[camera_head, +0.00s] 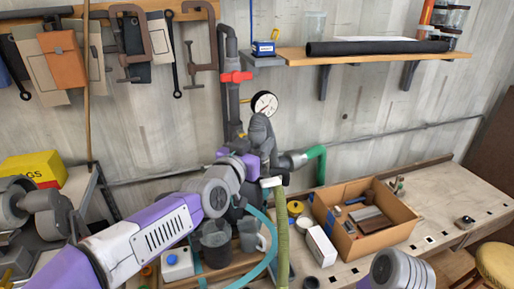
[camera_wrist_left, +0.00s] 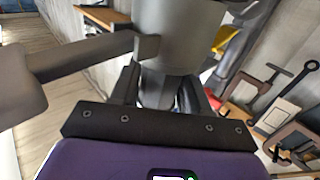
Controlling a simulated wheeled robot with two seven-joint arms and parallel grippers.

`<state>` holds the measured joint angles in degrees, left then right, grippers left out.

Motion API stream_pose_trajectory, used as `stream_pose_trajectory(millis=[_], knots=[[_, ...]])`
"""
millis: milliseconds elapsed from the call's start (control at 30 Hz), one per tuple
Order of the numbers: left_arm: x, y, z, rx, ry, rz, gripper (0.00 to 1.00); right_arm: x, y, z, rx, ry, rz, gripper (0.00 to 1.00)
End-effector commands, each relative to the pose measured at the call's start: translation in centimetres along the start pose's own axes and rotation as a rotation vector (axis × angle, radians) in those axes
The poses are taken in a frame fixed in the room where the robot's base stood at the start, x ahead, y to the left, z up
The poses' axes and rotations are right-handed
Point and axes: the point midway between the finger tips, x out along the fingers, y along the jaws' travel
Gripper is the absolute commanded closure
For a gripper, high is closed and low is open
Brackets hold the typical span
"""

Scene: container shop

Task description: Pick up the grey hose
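My left gripper (camera_head: 262,165) reaches from the lower left to the pipework on the wall, below the pressure gauge. A dark grey curved piece (camera_head: 261,133), which may be the grey hose, stands just above the gripper. In the left wrist view a thick grey cylinder (camera_wrist_left: 178,30) fills the space ahead. Its narrower end lies between the two dark fingers of my left gripper (camera_wrist_left: 160,92). I cannot tell whether the fingers press on it. My purple wrist and the cylinder hide the contact. My right gripper is not in view; only a grey part of my right arm shows.
A pressure gauge (camera_head: 264,104) and a red valve (camera_head: 235,77) sit on the pipe close by. Grey buckets (camera_head: 215,247) stand below my left wrist. A cardboard box (camera_head: 391,238) stands on the bench, whose right part (camera_head: 455,190) is mostly clear. A shelf (camera_head: 380,55) hangs above.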

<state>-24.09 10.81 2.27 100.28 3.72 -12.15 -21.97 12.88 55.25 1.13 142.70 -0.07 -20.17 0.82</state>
Motion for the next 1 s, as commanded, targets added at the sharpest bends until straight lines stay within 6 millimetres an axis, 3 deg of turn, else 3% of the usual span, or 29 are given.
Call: stream_pose_trajectory(millis=[33, 200, 467, 800, 1000], knots=[[0.0, 0.0, 0.0, 0.000, 0.000, 0.000, 0.70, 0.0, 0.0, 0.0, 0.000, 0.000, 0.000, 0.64], [0.0, 0.0, -0.1, 0.000, 0.003, 0.000, 0.93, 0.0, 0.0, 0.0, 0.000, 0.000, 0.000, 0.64], [0.0, 0.0, -0.7, 0.000, 0.004, 0.000, 0.93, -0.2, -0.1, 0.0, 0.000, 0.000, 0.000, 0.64], [-0.1, 0.1, -7.3, 0.000, 0.005, 0.002, 0.93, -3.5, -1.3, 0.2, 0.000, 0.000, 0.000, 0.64], [0.0, 0.1, -9.6, 0.000, 0.003, 0.000, 0.93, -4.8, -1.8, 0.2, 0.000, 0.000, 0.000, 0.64]])
